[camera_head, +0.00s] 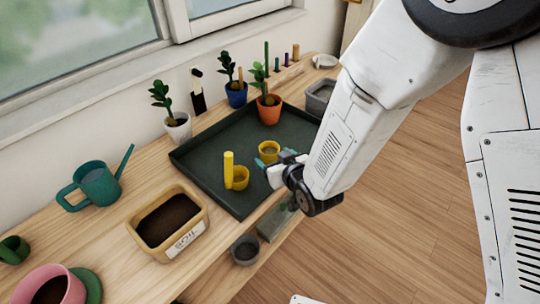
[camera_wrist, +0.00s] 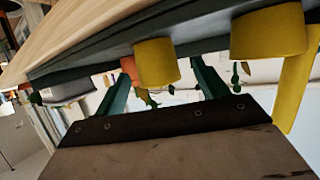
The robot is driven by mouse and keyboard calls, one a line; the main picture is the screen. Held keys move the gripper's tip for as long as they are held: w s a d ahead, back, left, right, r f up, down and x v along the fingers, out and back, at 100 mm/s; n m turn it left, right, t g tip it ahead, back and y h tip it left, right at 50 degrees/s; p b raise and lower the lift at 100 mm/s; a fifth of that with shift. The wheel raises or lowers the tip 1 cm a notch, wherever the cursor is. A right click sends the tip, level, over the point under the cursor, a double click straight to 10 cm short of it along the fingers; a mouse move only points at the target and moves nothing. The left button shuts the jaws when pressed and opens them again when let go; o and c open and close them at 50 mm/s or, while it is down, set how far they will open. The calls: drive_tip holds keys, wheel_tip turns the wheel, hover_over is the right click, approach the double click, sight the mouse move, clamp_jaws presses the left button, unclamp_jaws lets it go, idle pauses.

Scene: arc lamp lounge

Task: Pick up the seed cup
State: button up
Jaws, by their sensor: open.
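Two small yellow cups stand in the dark green tray (camera_head: 205,150). The one at right, a yellow cup (camera_head: 268,148) with dark contents, is right beside my gripper (camera_head: 280,163). The other yellow cup (camera_head: 241,178) stands nearer the front, beside a tall yellow cylinder (camera_head: 228,166). I cannot tell which cup is the seed cup. My gripper is open and empty at the tray's right front edge. In the wrist view, which looks upside down, the nearer-to-centre cup (camera_wrist: 157,62) shows between and beyond the teal fingers (camera_wrist: 162,75); contact is unclear. The other cup (camera_wrist: 268,32) is at right.
A potted plant in an orange pot (camera_head: 269,110) stands at the tray's back. A tan soil box (camera_head: 168,220), teal watering can (camera_head: 98,184) and pink pot (camera_head: 48,286) are on the wooden bench at left. A grey pot (camera_head: 245,249) sits on the lower shelf.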

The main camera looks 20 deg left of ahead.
sight(274, 156)
drive_tip(key=x, duration=0.4)
drive_tip(key=shift+w+f, duration=0.1)
drive_tip(key=shift+w, duration=0.2)
drive_tip(key=shift+c, duration=0.3)
drive_tip(key=c, duration=1.1)
